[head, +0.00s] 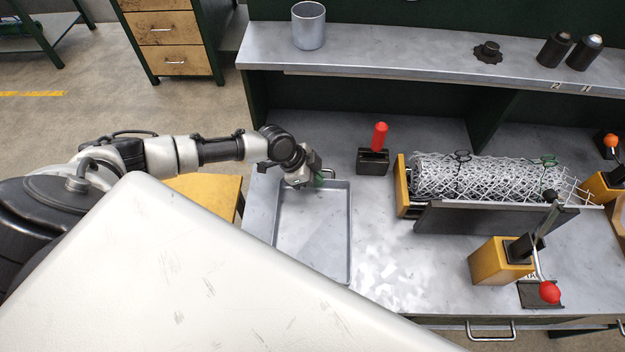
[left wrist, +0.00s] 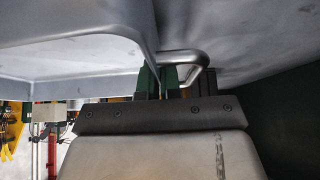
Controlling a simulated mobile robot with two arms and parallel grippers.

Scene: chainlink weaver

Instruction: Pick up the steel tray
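The steel tray (head: 351,225) is a shallow grey rectangular pan on the metal bench, left of the chain-link roll. The white body in front hides its near left part. My left gripper (head: 317,178) is at the tray's far edge, by a small bent handle (head: 329,172). In the left wrist view, the handle (left wrist: 183,56) and the tray wall (left wrist: 145,25) are close against the green-padded fingers (left wrist: 165,80). I cannot tell whether the fingers are closed on the handle. My right gripper is not in view.
A black holder with a red-handled tool (head: 380,135) stands right of the tray. The mesh roll (head: 480,178) sits in a frame further right, with a red-knobbed lever (head: 549,291) in front. A raised shelf (head: 400,62) holding a grey cup (head: 308,28) runs behind.

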